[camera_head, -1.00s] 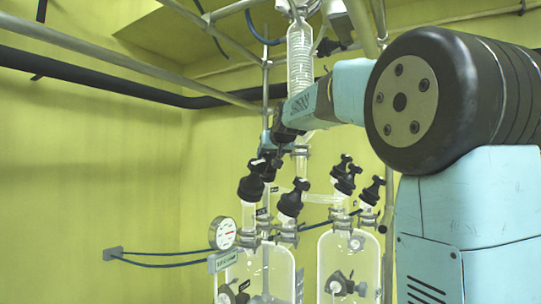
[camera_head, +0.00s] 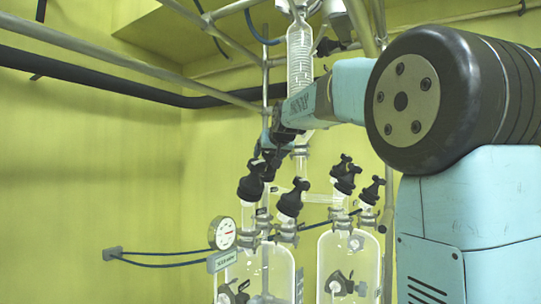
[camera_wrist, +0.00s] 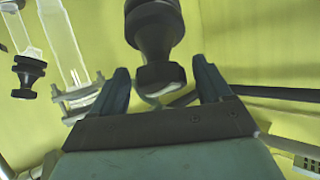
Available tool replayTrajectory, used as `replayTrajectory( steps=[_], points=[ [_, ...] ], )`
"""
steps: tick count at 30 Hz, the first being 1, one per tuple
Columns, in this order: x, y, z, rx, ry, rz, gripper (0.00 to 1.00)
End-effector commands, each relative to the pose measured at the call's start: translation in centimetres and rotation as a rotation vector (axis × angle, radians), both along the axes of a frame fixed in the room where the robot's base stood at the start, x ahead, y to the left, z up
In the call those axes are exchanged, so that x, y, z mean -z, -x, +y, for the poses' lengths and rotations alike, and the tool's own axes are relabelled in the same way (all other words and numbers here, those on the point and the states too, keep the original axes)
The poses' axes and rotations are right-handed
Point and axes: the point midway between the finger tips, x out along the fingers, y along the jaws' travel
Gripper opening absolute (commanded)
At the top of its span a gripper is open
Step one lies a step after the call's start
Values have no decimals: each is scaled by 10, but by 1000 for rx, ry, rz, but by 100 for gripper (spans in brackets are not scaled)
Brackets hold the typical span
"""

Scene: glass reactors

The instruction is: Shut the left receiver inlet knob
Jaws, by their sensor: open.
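The left receiver (camera_head: 262,272) is a clear glass vessel with black knobs on top. One black knob (camera_head: 252,184) leans at its upper left and another (camera_head: 290,203) stands to the right of it. I cannot tell for certain which is the inlet knob. In the head view my gripper (camera_head: 266,150) is just above the left knob, partly hidden among dark parts. In the wrist view my gripper (camera_wrist: 163,82) is open, with a black knob (camera_wrist: 156,28) ahead of it. The knob's near end lies between the two fingers, with gaps on both sides.
The right receiver (camera_head: 349,262) has its own black knobs (camera_head: 345,175). A round gauge (camera_head: 222,233) stands at the left receiver's left. A glass column (camera_head: 300,55) and metal pipes (camera_head: 130,65) are close by.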

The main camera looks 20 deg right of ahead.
Motion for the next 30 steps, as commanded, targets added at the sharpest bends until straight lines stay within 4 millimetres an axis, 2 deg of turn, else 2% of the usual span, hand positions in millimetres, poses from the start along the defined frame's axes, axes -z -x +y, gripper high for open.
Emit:
replayTrajectory(
  steps=[5, 15, 21, 30],
  points=[
    [-8, 16, 1, 0, 1, -2, 78],
    [-32, 77, 1, -1, 1, -3, 78],
    [-44, 107, 0, -1, 1, -1, 78],
    [-51, 125, -1, 0, 0, 1, 78]
  ],
)
